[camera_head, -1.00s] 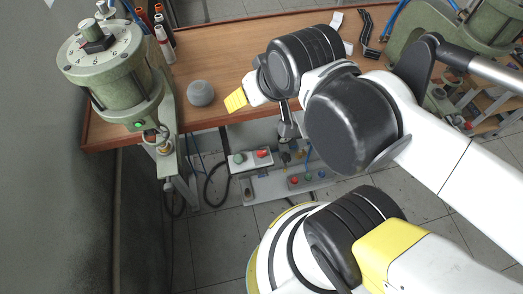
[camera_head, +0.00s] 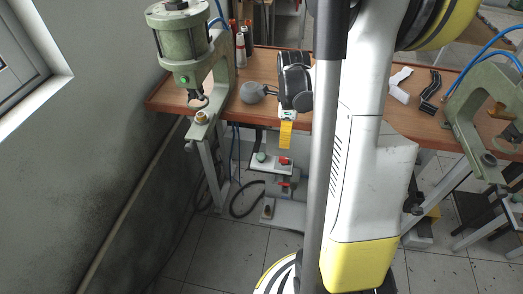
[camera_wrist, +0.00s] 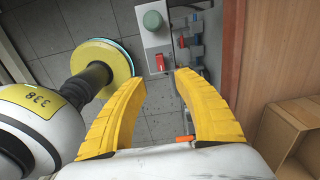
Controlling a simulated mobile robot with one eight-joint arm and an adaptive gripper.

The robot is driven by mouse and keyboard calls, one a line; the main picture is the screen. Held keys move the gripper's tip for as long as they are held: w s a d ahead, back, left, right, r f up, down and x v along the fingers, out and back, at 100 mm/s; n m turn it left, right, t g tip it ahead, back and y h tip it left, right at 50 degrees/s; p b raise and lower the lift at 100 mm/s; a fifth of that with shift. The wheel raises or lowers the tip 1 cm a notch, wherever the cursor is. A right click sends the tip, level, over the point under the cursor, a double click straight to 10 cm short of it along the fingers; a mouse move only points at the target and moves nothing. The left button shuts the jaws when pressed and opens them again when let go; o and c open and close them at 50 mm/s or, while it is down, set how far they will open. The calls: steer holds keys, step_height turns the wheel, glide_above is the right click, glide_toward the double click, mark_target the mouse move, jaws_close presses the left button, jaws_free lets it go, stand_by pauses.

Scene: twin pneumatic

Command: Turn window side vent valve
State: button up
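My gripper (camera_head: 286,136) points down just past the table's front edge, in front of a grey control box (camera_head: 272,166). In the wrist view my gripper (camera_wrist: 161,78) is open and empty, its two yellow fingers apart. The box carries a green round knob (camera_wrist: 153,20) and a red switch (camera_wrist: 160,62), which lies just beyond the fingertips. Beside the box are blue and grey pneumatic fittings (camera_wrist: 196,50) with a small red part (camera_wrist: 182,41). I cannot tell for sure which part is the vent valve. The window-side green press (camera_head: 182,45) stands at the table's left end.
The wooden table (camera_head: 225,112) has a grey round object (camera_head: 252,93) beside my arm. Another green press (camera_head: 470,115) stands at the right. A window (camera_head: 25,50) is in the left wall. My arm hides the middle of the head view. Open floor lies below the table.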

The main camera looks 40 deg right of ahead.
mark_target(284, 158)
step_height(284, 158, down, 11)
steer(key=b, duration=0.4)
steer(key=shift+r, duration=0.15)
jaws_close()
